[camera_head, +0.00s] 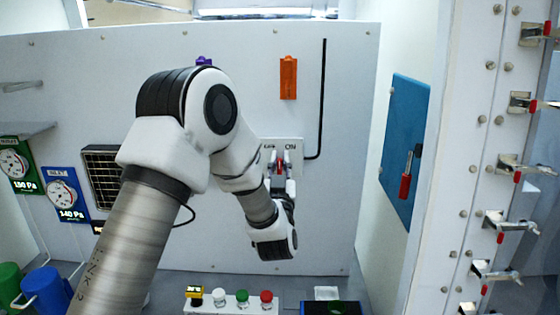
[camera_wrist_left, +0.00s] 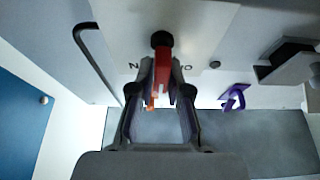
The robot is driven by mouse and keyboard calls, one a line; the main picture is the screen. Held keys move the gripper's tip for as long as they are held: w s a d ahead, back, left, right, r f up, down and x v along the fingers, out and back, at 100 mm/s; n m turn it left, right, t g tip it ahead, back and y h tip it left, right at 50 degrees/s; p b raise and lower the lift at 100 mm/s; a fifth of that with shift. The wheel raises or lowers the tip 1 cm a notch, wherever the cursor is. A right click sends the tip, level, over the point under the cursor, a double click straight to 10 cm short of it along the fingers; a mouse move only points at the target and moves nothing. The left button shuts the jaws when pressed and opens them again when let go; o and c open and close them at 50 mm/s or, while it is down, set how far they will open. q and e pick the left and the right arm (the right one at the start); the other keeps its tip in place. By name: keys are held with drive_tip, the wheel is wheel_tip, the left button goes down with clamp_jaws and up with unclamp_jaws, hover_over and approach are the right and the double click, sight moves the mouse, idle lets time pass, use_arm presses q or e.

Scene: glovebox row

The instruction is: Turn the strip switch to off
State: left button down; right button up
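The strip switch is a pale plate (camera_head: 296,146) on the back wall, with the word ON at its right and partly hidden lettering at its left. Its red lever (camera_head: 280,166) also shows in the left wrist view (camera_wrist_left: 163,62), sticking out from a black pivot. My left gripper (camera_head: 281,172) is at the plate, and its two fingers are shut on the lever, one on each side, in the left wrist view (camera_wrist_left: 162,75). I cannot tell exactly which way the lever leans. My right gripper is in neither view.
An orange tag (camera_head: 289,77) and a black conduit (camera_head: 322,100) are on the wall above and right of the plate. A blue panel (camera_head: 404,150) is at the right. A strip with several coloured buttons (camera_head: 232,308) lies below. Gauges (camera_head: 62,195) are at the left.

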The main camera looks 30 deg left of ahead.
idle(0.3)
use_arm(q)
drive_tip(key=shift+f+n+y+b, duration=0.15)
drive_tip(key=shift+n+y+b, duration=0.3)
drive_tip(key=shift+b, duration=0.3)
drive_tip(key=shift+s+a+n+g+y+b, duration=0.15)
drive_tip(key=shift+n+g+y+b, duration=0.35)
drive_tip(key=shift+n+b, duration=0.85)
drive_tip(key=shift+s+a+n+g+y+b, duration=0.2)
drive_tip(key=shift+n+g+b, duration=0.35)
drive_tip(key=shift+n+b, duration=0.75)
drive_tip(key=shift+w+a+n+g+y+b, duration=0.1)
drive_tip(key=shift+n+g+y+b, duration=0.4)
drive_tip(key=shift+n+b, duration=0.85)
drive_tip(key=shift+g, duration=0.25)
drive_tip(key=c, duration=1.2)
unclamp_jaws()
drive_tip(key=shift+s, duration=0.1)
